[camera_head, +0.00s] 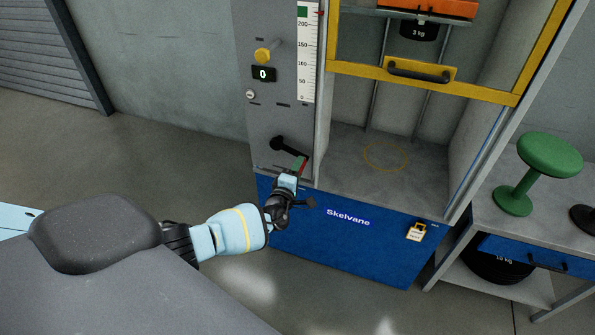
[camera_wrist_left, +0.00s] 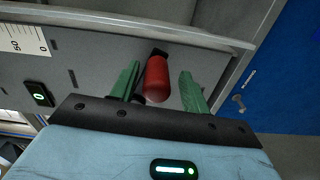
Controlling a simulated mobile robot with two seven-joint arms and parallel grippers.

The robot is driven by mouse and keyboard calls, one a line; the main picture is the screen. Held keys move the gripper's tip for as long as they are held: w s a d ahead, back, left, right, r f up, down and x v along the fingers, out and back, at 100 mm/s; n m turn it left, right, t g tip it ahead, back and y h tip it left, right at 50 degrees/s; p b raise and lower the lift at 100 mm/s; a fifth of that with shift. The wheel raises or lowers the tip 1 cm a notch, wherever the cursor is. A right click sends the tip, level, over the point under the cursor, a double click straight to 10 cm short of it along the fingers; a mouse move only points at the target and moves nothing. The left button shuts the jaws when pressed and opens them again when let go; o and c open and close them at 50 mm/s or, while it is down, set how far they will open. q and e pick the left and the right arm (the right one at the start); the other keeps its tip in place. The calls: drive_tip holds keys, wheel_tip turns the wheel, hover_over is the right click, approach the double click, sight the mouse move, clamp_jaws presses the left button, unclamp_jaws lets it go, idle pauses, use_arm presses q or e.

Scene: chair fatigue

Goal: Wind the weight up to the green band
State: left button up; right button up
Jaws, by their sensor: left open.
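The drop-test machine has a dark crank (camera_head: 284,146) on its grey left panel. The crank's red grip (camera_wrist_left: 157,82) sits between the green fingers of my left gripper (camera_head: 300,165), which is open; a gap shows on its right side. The weight (camera_head: 418,30), marked 3 kg, hangs under an orange carriage (camera_head: 430,8) at the top of the bay, partly cut off by the frame. The green band (camera_head: 303,10) is at the top of the white scale (camera_head: 305,65). A red pointer (camera_head: 320,12) shows beside it at about the same height. My right gripper is out of view.
A yellow-framed guard with a dark handle (camera_head: 418,76) crosses the bay above its empty floor. A yellow knob (camera_head: 264,55) and a display reading 0 (camera_head: 264,74) are on the panel. A padlock (camera_head: 415,233) hangs on the blue base. A green stool-shaped item (camera_head: 548,155) stands on the right bench.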

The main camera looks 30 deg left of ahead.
use_arm(q)
drive_tip(key=shift+s+d+r+p, duration=0.1)
drive_tip(key=shift+s+r+p, duration=0.05)
drive_tip(key=shift+s+p, duration=0.2)
drive_tip(key=p+v, duration=0.2)
drive_tip(key=v, duration=0.5)
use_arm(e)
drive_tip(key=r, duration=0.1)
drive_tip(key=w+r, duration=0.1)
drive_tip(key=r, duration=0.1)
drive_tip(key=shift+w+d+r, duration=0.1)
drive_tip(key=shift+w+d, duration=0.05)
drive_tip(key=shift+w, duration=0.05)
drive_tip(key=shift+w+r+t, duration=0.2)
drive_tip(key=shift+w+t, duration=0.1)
